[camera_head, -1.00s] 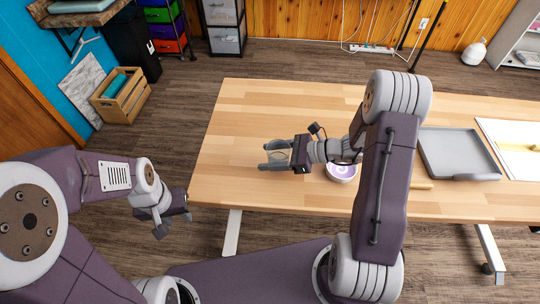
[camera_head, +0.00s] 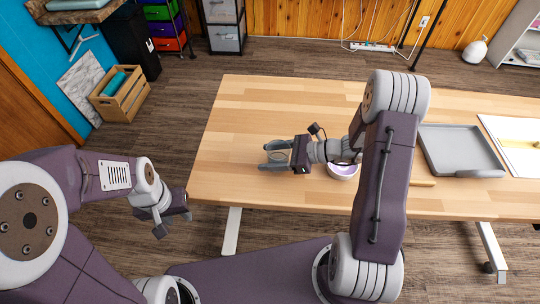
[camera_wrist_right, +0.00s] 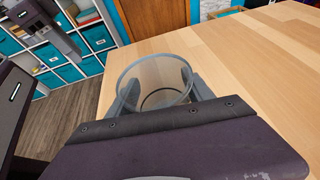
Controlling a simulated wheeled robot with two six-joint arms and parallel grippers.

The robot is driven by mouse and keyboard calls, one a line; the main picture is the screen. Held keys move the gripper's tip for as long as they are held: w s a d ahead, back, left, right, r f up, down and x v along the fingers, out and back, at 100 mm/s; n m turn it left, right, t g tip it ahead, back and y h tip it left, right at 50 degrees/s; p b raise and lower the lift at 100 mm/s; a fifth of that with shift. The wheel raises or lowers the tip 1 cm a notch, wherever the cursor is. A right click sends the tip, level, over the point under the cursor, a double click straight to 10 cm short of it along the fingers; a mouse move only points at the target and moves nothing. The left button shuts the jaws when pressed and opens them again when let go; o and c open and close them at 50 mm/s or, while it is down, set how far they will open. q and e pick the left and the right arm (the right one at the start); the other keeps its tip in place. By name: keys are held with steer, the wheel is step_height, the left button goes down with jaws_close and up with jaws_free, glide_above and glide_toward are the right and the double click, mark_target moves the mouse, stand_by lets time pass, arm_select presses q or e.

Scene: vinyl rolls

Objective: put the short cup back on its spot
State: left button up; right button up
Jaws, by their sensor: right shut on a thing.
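The short cup is a clear, see-through glass (camera_wrist_right: 155,82), seen in the right wrist view between the two grey fingers. My right gripper (camera_head: 266,156) is shut on it over the left part of the wooden table. The cup (camera_head: 280,157) is faint in the head view, and I cannot tell whether its base touches the table. My left gripper (camera_head: 174,222) is empty and open, off the table's left edge. No marked spot for the cup is clear to see.
A white bowl with purple inside (camera_head: 342,171) sits under my right wrist, partly hidden. A grey tray (camera_head: 447,168) and a white board (camera_head: 520,160) lie to the right. A wooden stick (camera_head: 421,183) lies near the front edge. The table's (camera_head: 230,110) back left is clear.

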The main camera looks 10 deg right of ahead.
steer(key=shift+f, duration=0.35)
steer(key=shift+f, duration=0.15)
stand_by(0.3)
steer(key=o, duration=1.8)
steer(key=shift+s+d+p, duration=0.2)
steer(key=shift+s+d, duration=0.35)
steer(key=shift+d, duration=0.85)
steer(key=shift+s+d+p, duration=0.25)
steer(key=shift+s+d, duration=0.35)
steer(key=shift+d, duration=0.8)
steer(key=shift+s+d+p, duration=0.2)
steer(key=shift+s+d, duration=0.35)
steer(key=shift+d, duration=0.85)
